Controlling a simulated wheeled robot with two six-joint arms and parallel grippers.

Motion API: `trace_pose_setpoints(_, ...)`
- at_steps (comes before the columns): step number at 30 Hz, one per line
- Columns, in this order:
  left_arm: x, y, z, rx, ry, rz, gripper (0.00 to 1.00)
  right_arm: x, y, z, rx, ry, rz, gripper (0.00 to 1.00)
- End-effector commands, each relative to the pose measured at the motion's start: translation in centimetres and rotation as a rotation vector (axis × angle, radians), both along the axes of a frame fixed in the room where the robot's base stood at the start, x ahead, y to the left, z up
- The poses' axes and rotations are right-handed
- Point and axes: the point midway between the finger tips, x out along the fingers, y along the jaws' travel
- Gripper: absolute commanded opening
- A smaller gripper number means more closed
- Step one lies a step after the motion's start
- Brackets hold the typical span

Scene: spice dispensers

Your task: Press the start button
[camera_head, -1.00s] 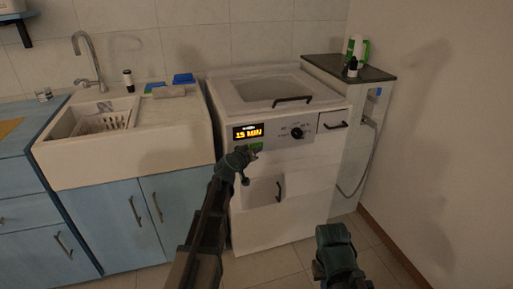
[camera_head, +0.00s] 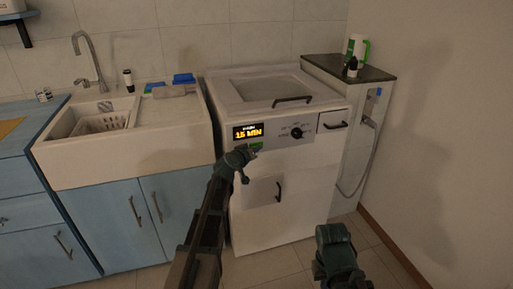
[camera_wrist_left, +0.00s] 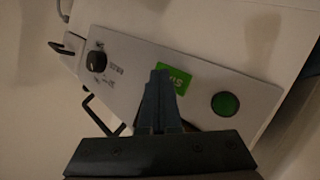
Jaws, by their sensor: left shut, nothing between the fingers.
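The white washing machine (camera_head: 291,176) stands beside the sink, and its display (camera_head: 248,132) reads 15 MIN in orange. A green rectangle (camera_head: 256,146) shows just below the display. In the left wrist view the green rectangle (camera_wrist_left: 174,77) bears lettering that is partly covered, and a round green button (camera_wrist_left: 225,104) sits to its right. My left gripper (camera_head: 250,153) is shut and empty at the panel. In the left wrist view its fingertips (camera_wrist_left: 161,73) overlap the rectangle's left edge; contact cannot be told. My right gripper (camera_head: 334,238) is low at the right, its fingers unclear.
A black knob (camera_head: 297,133) is on the panel right of the display. Handles (camera_head: 292,100) stick out from the lid and front. The sink (camera_head: 103,122) is at the left. A narrow shelf unit (camera_head: 349,69) with bottles is at the right. The floor in front is clear.

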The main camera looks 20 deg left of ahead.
Motion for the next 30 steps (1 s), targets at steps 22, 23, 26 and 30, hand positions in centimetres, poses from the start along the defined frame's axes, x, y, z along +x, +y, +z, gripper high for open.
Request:
trace_pose_setpoints(22,-1.0,-0.6,0.0,0.0,-0.001,0.0,0.0,0.0,0.0,0.0,0.0,0.0,0.0,0.0)
trace_pose_setpoints(23,-1.1,-0.7,0.0,0.0,-0.001,0.0,0.0,0.0,0.0,0.0,0.0,0.0,0.0,0.0)
trace_pose_setpoints(26,-1.2,-0.8,0.0,0.0,0.0,0.001,0.0,0.0,0.0,0.0,0.0,0.0,0.0,0.0)
trace_pose_setpoints(30,-1.2,-0.8,0.0,0.0,0.0,0.001,0.0,0.0,0.0,0.0,0.0,0.0,0.0,0.0)
